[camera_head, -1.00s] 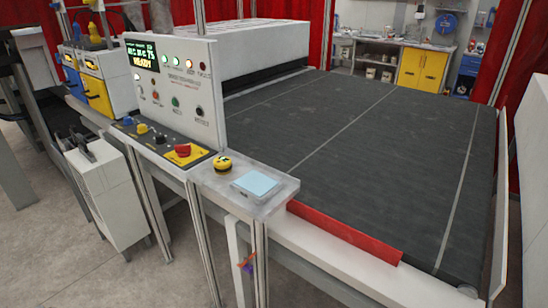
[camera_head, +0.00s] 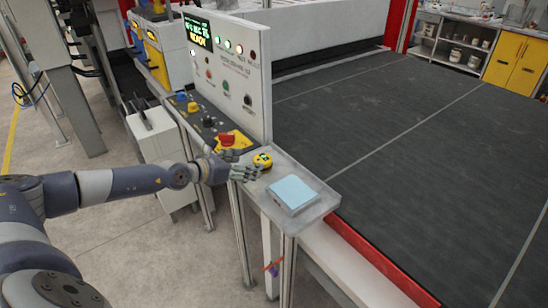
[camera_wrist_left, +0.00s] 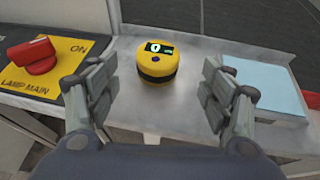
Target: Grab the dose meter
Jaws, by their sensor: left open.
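My right gripper is not in view.
A light blue pad (camera_head: 293,193) lies on the shelf right of the dose meter. A red knob (camera_head: 226,140) on a yellow plate is at its left. The upright control panel (camera_head: 228,72) stands behind. A dark conveyor belt (camera_head: 400,150) stretches to the right.

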